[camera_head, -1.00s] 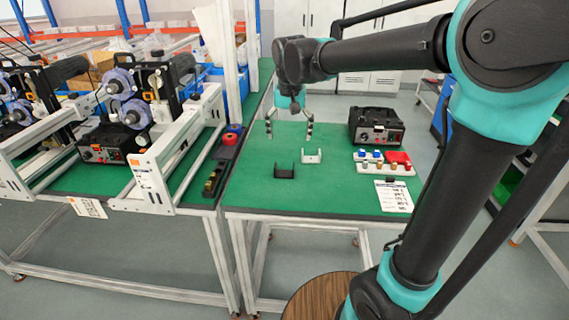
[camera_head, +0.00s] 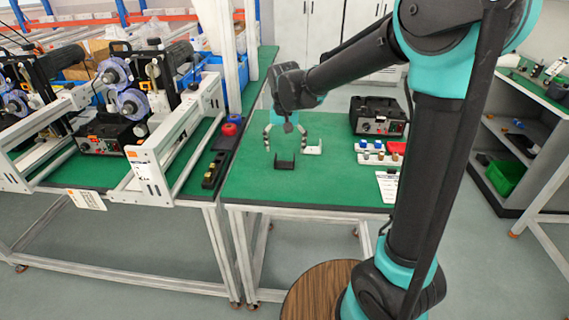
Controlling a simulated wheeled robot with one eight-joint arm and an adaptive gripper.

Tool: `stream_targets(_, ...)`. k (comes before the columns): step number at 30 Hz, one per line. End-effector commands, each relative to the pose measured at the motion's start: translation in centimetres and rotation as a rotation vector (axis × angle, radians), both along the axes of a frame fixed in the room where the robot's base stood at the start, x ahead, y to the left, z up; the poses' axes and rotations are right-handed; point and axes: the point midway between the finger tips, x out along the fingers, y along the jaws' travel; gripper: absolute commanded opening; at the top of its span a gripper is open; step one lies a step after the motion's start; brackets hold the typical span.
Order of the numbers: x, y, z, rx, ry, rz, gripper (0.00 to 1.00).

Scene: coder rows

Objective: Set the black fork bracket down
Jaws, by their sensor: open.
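The black fork bracket (camera_head: 284,165) stands on the green table top (camera_head: 260,190), its two prongs upright, near the middle of the right table. A white fork bracket (camera_head: 313,148) stands behind it to the right, partly covered by a finger. My gripper (camera_head: 285,146) points down above and slightly behind the black bracket. Its two fingers are spread wide, with nothing held between them. From this view I cannot tell exactly how far the fingertips are above the table.
A black device box (camera_head: 378,116) stands at the back right. A machine frame (camera_head: 160,150) fills the left table. The table's front left is clear.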

Motion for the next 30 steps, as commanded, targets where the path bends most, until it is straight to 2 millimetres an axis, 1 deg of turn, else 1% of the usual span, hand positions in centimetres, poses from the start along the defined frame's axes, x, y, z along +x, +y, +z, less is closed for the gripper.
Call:
stream_targets(10, 0.5, 0.3, -4.4, 0.0, 0.0, 0.0, 0.84)
stream_targets(14, 0.6, 0.2, -5.0, 0.0, 0.0, 0.0, 0.84)
stream_targets(20, 0.6, 0.2, -5.0, 0.0, 0.0, 0.0, 0.84)
stream_targets(23, 0.6, 0.2, -5.0, 0.0, 0.0, 0.0, 0.73)
stream_targets(30, 0.6, 0.2, -5.0, 0.0, 0.0, 0.0, 0.44)
